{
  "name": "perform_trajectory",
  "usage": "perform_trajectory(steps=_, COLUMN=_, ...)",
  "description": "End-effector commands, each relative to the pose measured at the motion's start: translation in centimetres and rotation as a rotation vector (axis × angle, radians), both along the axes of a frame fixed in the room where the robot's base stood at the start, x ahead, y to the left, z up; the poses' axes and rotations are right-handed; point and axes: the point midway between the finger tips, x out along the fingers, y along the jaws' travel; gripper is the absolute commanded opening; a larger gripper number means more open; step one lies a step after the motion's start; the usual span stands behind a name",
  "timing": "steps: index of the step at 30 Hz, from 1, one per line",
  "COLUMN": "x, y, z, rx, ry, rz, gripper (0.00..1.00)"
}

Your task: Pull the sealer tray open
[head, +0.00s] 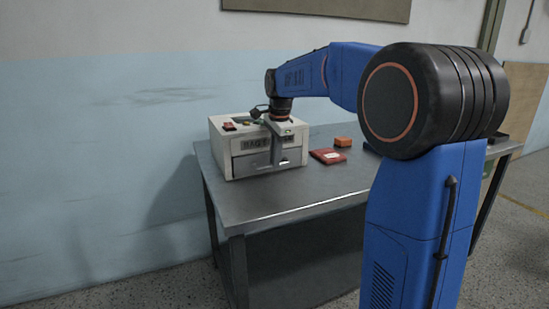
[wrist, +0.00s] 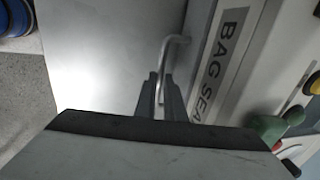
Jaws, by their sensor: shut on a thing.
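The bag sealer (head: 226,138) is a pale box with a "BAG SEA…" label, standing on the metal table. Its tray (head: 248,165) has a dark grey front set low in the box, below the label. The tray looks flush with the box; I cannot make out a gap. My gripper (head: 279,158) reaches down in front of the sealer. In the wrist view my gripper (wrist: 163,92) has its fingers closed around the tray's thin bent metal handle (wrist: 176,41). Part of the tray front is hidden behind my gripper in the head view.
The table top in front of the sealer is clear. Coloured buttons, one of them yellow (wrist: 314,84), sit on the sealer's top. A wall stands behind.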

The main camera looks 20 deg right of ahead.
Motion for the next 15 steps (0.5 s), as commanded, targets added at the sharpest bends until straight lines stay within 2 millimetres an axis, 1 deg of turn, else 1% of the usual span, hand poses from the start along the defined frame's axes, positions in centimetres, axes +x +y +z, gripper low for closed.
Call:
perform_trajectory(steps=5, x=-2.6, y=0.0, z=0.1, rx=-0.001, ry=0.000, rz=-0.001, gripper=0.00)
perform_trajectory(steps=15, x=-10.4, y=0.0, z=0.0, rx=-0.002, ry=0.000, rz=0.000, gripper=0.00)
